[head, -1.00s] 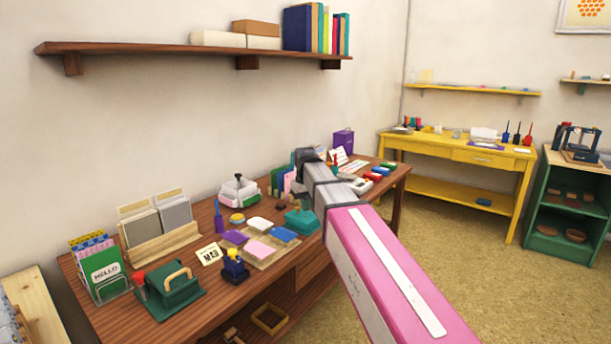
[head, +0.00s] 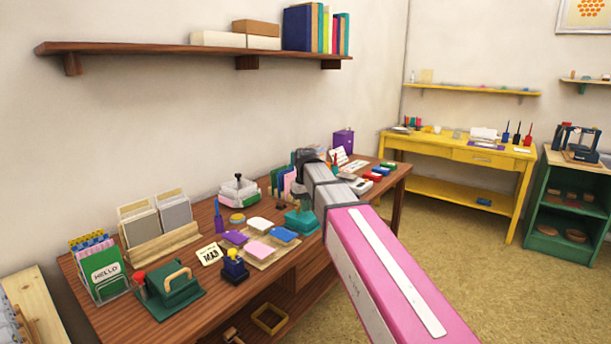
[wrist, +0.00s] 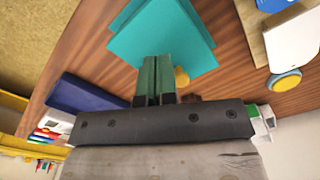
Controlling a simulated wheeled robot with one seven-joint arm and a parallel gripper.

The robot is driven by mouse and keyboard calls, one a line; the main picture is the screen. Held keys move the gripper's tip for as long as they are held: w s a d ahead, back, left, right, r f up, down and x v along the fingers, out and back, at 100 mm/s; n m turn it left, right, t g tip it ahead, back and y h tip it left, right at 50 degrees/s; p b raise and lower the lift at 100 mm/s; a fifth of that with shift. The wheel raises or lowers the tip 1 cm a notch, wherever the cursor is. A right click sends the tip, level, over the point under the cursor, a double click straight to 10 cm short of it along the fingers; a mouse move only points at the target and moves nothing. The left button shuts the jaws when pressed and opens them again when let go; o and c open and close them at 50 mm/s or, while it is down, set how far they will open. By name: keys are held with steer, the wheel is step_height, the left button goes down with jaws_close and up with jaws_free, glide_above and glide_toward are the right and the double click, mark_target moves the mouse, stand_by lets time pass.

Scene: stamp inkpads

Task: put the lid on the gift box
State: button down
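A teal, square-topped gift box (head: 302,224) stands on the brown workbench, directly below the end of my arm. In the wrist view, two teal square layers show, slightly offset; the upper one looks like the lid (wrist: 160,35). My gripper (wrist: 157,62) points down at it, with its two fingers close together over the lid's near edge. They appear shut on the lid, though the contact is partly hidden by the fingers. In the head view, my gripper (head: 300,200) is small and its fingertips are hard to make out.
The workbench (head: 215,300) is crowded. A green press (head: 170,288) and card rack (head: 105,268) stand farther left. A wall shelf (head: 150,48) hangs above.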

steer(key=shift+f, duration=1.05)
stand_by(1.1)
steer(key=shift+r, duration=3.5)
